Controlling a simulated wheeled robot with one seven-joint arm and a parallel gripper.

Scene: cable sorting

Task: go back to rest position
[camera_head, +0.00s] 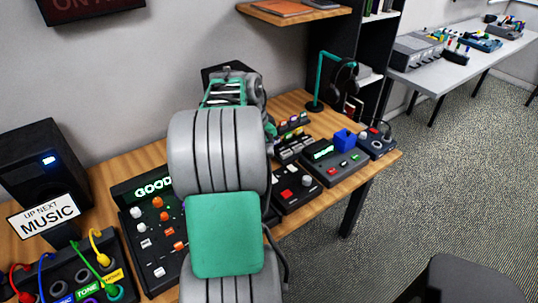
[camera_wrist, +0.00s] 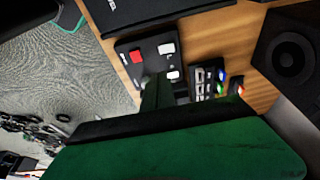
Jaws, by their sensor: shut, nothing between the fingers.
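My arm (camera_head: 218,160), in grey and green segments, rises through the middle of the head view over the desk. Its far end hides part of the desk and wall, and I cannot make out the fingertips there. In the wrist view the green and black body of my gripper fills the bottom. The narrow fingers of my gripper (camera_wrist: 157,92) are shut and empty, pointing toward a dark control box (camera_wrist: 135,47) with a red and white buttons.
The wooden desk (camera_head: 300,101) holds a panel reading GOOD (camera_head: 147,222), a cable box (camera_head: 78,267), a speaker (camera_head: 38,165), a blue cube (camera_head: 344,139) and a headphone stand (camera_head: 318,85). A grey table (camera_head: 455,62) stands at the back right. Carpet (camera_head: 430,180) is open at right.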

